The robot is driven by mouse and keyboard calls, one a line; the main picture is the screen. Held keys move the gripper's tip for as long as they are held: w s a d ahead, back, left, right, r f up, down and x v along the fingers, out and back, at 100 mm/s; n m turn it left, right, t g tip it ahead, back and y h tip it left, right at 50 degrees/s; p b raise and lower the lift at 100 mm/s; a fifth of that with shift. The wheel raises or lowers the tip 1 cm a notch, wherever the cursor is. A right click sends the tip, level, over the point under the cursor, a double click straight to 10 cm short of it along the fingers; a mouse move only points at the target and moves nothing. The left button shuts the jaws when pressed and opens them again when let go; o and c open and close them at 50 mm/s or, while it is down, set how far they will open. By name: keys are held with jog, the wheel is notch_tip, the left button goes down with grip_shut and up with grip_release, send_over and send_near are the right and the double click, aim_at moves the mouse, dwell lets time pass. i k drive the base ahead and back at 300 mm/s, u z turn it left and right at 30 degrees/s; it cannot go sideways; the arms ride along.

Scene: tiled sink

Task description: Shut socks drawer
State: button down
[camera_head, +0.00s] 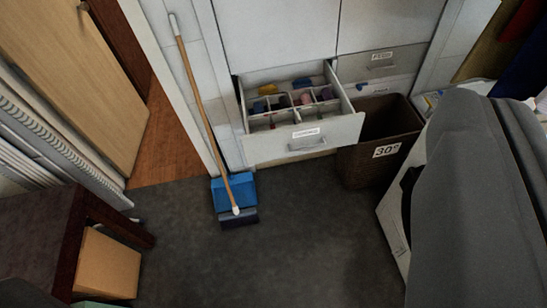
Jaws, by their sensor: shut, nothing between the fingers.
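The socks drawer (304,139) is pulled well out of the white cabinet at the top middle. Its white front has a label, too small to read surely, and a metal handle (307,146). Inside, white dividers form several compartments with small blue, yellow, pink and dark items (302,99), which look like folded socks. My gripper is not in view.
A brown basket (364,157) marked 30° stands close to the drawer's right side. A broom (200,95) with a blue dustpan (232,190) stands left of it. A grey ironing board (470,200) fills the right. Dark floor (290,235) in front is clear. A dark table (60,235) is at lower left.

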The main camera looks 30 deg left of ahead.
aim_at(272, 134)
jog(key=u, duration=0.55)
jog(key=i, duration=1)
jog(key=z, duration=0.05)
